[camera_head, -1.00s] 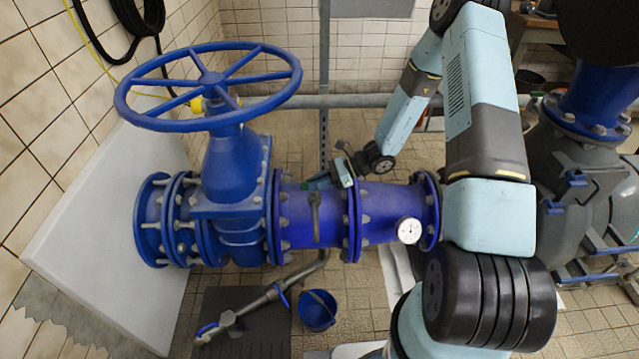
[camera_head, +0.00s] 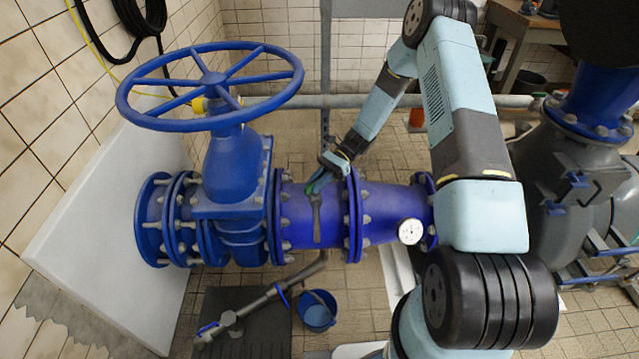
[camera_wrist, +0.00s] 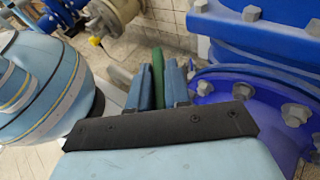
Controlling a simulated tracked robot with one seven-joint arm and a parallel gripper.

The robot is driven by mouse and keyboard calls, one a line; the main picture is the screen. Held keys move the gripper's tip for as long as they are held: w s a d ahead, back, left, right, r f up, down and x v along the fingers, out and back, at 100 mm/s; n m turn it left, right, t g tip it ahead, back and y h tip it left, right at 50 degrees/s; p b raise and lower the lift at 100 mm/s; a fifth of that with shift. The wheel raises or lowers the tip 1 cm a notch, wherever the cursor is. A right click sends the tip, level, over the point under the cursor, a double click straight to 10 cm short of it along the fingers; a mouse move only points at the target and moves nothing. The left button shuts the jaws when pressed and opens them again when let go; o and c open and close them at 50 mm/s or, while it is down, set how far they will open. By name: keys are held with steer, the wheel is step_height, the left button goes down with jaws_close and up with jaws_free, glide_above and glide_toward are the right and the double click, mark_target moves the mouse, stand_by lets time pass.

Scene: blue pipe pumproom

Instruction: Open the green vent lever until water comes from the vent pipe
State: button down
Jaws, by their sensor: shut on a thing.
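The green vent lever (camera_wrist: 157,66) shows as a green strip between the two blue fingers of my gripper (camera_wrist: 158,88) in the wrist view. My gripper is shut on it. In the head view my gripper (camera_head: 320,183) is above the blue pipe, beside a grey upright fitting (camera_head: 316,217); only a small green part shows there. My fingers hide much of the lever, so its exact angle is unclear. A grey pipe (camera_head: 270,297) slopes down to the left below the blue pipe. I see no clear water flow.
A blue bucket (camera_head: 317,310) stands on the floor beside the sloping pipe. A large blue handwheel (camera_head: 208,87) rises over the valve at the left. A white gauge (camera_head: 411,231) is on the blue pipe (camera_head: 385,214) at right. Tiled floor is open behind the pipe.

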steer(key=shift+a, duration=0.15)
steer(key=c, duration=1.2)
jaws_free()
steer(key=shift+o, duration=0.2)
steer(key=shift+w+d, duration=0.15)
steer(key=shift+d, duration=0.1)
steer(key=v, duration=1.3)
steer(key=shift+w+d, duration=0.1)
